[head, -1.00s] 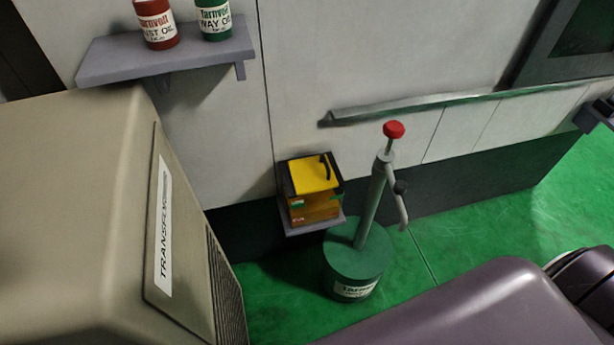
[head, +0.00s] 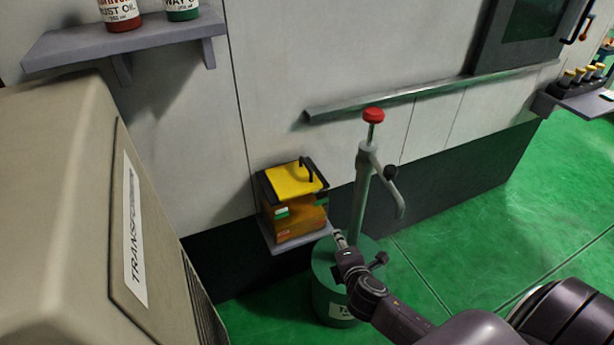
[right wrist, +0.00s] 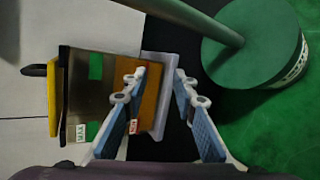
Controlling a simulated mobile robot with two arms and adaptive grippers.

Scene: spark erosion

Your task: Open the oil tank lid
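The oil tank (head: 298,224) is a small amber box on a grey wall shelf. Its yellow lid (head: 290,180) has a black handle (head: 306,168) and lies shut on top. In the right wrist view the tank (right wrist: 105,95) appears turned on its side, with the yellow lid (right wrist: 54,98) at the left. My right gripper (head: 360,246) is in front of and to the right of the tank, below lid height. Its fingers (right wrist: 160,80) are spread apart with nothing between them. They appear apart from the tank. My left gripper is not in view.
A green drum (head: 322,290) with an upright hand pump (head: 362,190) stands right of the tank, close to my right arm. A beige transformer cabinet (head: 60,200) fills the left. A shelf (head: 130,42) with oil cans is above. Green floor is clear at the right.

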